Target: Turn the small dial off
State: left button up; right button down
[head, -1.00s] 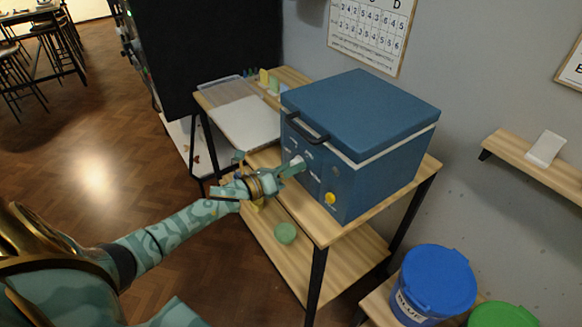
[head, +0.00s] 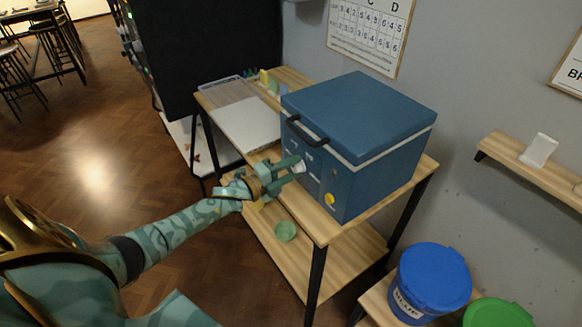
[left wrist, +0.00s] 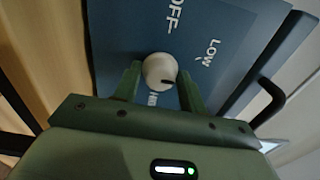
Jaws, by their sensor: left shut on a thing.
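A blue box-shaped kiln (head: 385,165) with a black handle stands on a wooden table. A white round dial (left wrist: 160,70) is on its front panel, with OFF, LOW and partly hidden HIGH labels around it. The dial's dark mark points to the lower right in the left wrist view, between LOW and HIGH. My left gripper (head: 297,168) is at the front panel, its fingers on either side of the white dial and shut on it. In the left wrist view the fingers (left wrist: 160,78) flank the dial. My right gripper is not in view.
A yellow knob (head: 329,199) is lower right on the kiln front. A black handle (head: 306,131) juts out above the dial. A green bowl (head: 286,231) is on the lower shelf. A blue lidded bucket (head: 432,280) stands at the lower right.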

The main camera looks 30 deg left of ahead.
pick_arm(q)
jog(key=n+p, duration=0.1)
jog(key=n, duration=0.3)
jog(key=shift+n, duration=0.3)
jog(key=n+p, duration=0.1)
jog(key=n, duration=0.3)
jog(key=shift+n, duration=0.3)
jog(key=n+p, duration=0.1)
jog(key=n, duration=0.3)
jog(key=shift+f+n+p, duration=0.1)
jog(key=shift+n+p, duration=0.2)
jog(key=shift+n, duration=2.1)
jog(key=o, duration=0.8)
jog(key=shift+s, duration=0.1)
